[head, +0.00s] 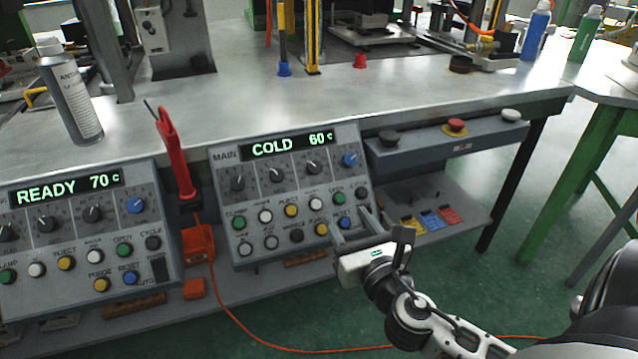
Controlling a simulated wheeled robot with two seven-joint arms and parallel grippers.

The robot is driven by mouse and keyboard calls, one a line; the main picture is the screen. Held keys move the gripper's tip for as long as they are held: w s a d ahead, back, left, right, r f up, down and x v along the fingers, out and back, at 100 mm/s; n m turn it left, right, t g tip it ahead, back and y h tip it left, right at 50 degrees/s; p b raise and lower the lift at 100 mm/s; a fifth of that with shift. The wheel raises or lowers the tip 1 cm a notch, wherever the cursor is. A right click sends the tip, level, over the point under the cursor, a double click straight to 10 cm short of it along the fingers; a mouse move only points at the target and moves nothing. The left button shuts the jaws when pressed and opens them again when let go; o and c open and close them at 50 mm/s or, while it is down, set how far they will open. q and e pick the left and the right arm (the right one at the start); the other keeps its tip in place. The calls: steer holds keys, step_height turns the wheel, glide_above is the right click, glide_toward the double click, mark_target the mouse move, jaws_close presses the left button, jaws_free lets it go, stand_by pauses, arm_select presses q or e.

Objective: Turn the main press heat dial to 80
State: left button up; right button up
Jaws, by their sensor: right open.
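The main press panel (226,180) is a grey sloped box marked MAIN. Its display (292,144) reads COLD 60 c in green. Below the display are three black dials and, at the right end, a blue dial (350,160). Which dial sets the heat cannot be read from the small labels. My right gripper (372,239) is open and empty, in front of the panel's lower right corner, below the blue dial and apart from it. It covers part of the panel's lower right edge. My left gripper is out of view.
A second panel (70,240) on the left reads READY 70 c. A red-handled tool (175,150) stands between the panels. A grey box (440,145) with black, red and white buttons is to the right. A spray can (72,95) stands on the metal table (240,90).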

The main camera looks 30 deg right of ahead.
mark_target(316, 169)
steer(key=x, duration=1.5)
steer(key=shift+w+d, duration=0.15)
steer(key=shift+w, duration=0.25)
steer(key=c, duration=1)
